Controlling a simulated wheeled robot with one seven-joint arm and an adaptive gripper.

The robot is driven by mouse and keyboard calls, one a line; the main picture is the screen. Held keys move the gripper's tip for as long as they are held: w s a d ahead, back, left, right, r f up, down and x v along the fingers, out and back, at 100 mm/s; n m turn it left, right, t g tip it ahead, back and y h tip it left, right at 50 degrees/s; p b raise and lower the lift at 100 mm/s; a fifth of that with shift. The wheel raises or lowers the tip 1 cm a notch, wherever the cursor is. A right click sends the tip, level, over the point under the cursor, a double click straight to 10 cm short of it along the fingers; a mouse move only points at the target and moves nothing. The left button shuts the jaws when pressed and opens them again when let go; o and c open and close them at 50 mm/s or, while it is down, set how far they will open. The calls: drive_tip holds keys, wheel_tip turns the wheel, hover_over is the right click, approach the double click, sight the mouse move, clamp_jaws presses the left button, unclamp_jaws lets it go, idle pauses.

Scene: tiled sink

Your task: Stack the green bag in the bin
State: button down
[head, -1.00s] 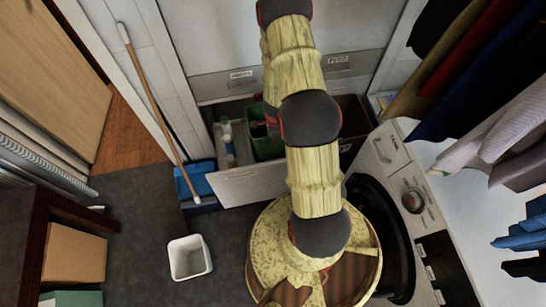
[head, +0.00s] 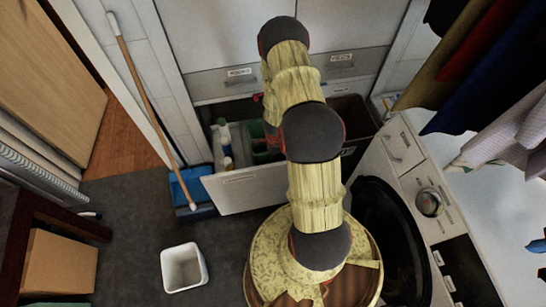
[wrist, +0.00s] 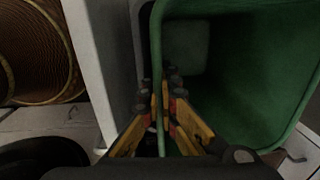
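The green bag (head: 257,130) looks like a stiff, open-topped green tub in the pulled-out drawer, partly hidden behind my arm in the head view. In the wrist view the green bag (wrist: 240,60) fills the right half, open side towards the camera. My gripper (wrist: 164,98) has its yellow fingers drawn close together on either side of its left rim, with the rim between them. The gripper is hidden in the head view. A small white bin (head: 184,268) stands upright on the dark floor and looks empty.
The open drawer's white front (head: 245,190) stands before the tubs, with bottles (head: 225,140) at its left. A washing machine (head: 405,190) is at right, with hanging clothes above. Floor around the white bin is clear.

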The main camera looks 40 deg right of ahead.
drive_tip(key=shift+r, duration=0.15)
drive_tip(key=shift+f, duration=0.45)
drive_tip(key=c, duration=2.4)
unclamp_jaws()
drive_tip(key=o, duration=0.3)
drive_tip(key=shift+o, duration=0.3)
